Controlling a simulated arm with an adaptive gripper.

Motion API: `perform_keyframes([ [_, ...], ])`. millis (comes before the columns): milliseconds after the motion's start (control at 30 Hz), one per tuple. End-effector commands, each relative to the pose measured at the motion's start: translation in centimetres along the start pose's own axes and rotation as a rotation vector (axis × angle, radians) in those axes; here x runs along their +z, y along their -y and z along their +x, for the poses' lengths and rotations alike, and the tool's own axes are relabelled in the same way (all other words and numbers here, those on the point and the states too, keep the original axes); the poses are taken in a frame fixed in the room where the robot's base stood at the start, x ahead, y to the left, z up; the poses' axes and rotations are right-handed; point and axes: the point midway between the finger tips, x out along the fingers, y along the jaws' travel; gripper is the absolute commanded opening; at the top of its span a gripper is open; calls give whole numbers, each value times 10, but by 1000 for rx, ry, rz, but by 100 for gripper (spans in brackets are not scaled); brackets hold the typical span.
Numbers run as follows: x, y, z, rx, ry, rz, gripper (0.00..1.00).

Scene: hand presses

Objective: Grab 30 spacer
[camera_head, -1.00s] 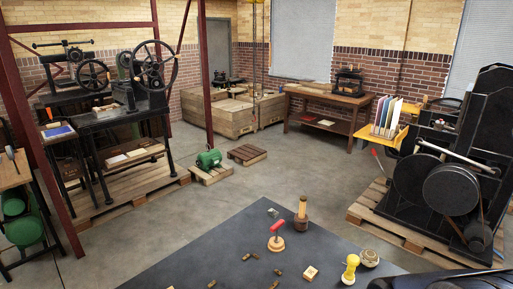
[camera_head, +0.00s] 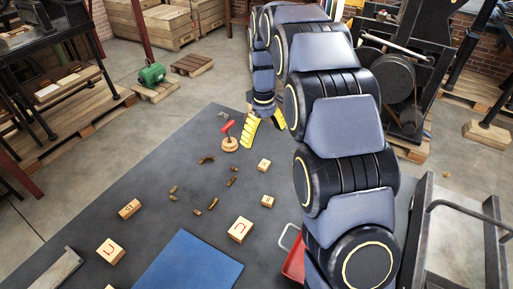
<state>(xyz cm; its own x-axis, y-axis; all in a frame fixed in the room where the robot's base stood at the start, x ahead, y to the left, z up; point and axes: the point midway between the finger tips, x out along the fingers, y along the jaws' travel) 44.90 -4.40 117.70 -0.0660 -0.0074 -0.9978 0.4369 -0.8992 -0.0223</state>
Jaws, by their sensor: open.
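My gripper (camera_head: 264,137) has yellow fingers spread apart and empty, pointing down over the far part of the dark table. Several small brown metal-like pieces, possibly the spacers, lie in a loose ring left of and nearer than the gripper: one at the back (camera_head: 207,160), one at the right (camera_head: 232,182), one at the front (camera_head: 213,203) and one at the left (camera_head: 173,190). They are too small to read a 30 on any. My arm comes from the lower right and hides part of the table's right side.
A red-handled stamp (camera_head: 228,136) with a round wooden base stands just left of my gripper. Marked wooden blocks lie around, including a large one (camera_head: 240,230), a left one (camera_head: 130,208) and a small one (camera_head: 264,165). A blue sheet (camera_head: 190,266) and red tray (camera_head: 294,262) are in front.

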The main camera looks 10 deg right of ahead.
Motion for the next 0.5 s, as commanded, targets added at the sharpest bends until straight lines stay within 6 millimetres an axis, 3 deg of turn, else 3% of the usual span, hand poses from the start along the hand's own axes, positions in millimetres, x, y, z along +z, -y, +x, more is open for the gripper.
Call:
perform_keyframes([
  [200,-56,-47,59,8,-16,-125,77],
  [500,-102,-91,142,24,-45,-282,77],
])
